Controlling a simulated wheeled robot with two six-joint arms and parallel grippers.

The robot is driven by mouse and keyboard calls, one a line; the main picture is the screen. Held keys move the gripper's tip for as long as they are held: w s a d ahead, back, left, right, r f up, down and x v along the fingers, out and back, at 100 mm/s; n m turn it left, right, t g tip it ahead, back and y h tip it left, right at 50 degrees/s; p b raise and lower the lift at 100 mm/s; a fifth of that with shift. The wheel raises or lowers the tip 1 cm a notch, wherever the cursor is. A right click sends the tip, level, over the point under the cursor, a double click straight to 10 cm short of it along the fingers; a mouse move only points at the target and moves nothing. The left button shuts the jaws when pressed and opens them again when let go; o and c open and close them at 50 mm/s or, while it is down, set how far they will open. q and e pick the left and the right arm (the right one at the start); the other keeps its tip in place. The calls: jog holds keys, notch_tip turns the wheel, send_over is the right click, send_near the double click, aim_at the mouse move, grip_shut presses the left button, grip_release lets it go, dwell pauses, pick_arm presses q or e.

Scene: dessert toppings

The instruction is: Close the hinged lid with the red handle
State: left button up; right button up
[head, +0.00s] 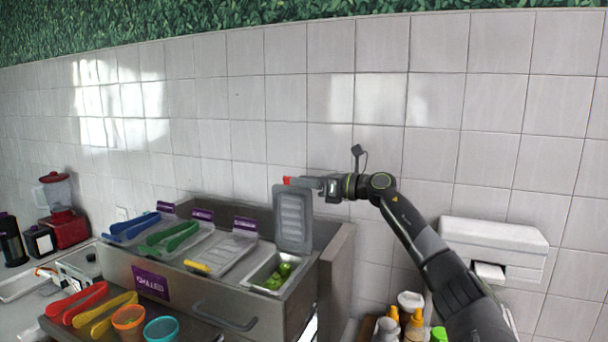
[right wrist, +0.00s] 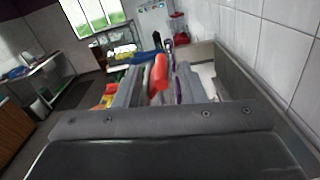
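The hinged lid (head: 294,222) is a grey ribbed panel that stands open, about upright, at the back of the right-hand topping bin. Its red handle (head: 288,181) is at the lid's top edge. My right gripper (head: 306,183) reaches in from the right at the height of the handle. In the right wrist view the red handle (right wrist: 159,73) shows between two grey fingers, which are apart; I cannot tell whether they touch it. The open bin (head: 262,272) holds green pieces. My left gripper is out of view.
Closed lids with blue tongs (head: 130,228), green tongs (head: 170,238) and a yellow handle (head: 197,267) lie to the left. The steel counter wall (head: 338,265) rises right of the bin. Cups (head: 128,318) and bottles (head: 414,322) stand in front. The tiled wall (head: 240,140) is behind.

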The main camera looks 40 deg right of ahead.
jog(key=shift+w+a, duration=0.1)
jog(key=shift+w, duration=0.05)
grip_shut()
dwell(0.4)
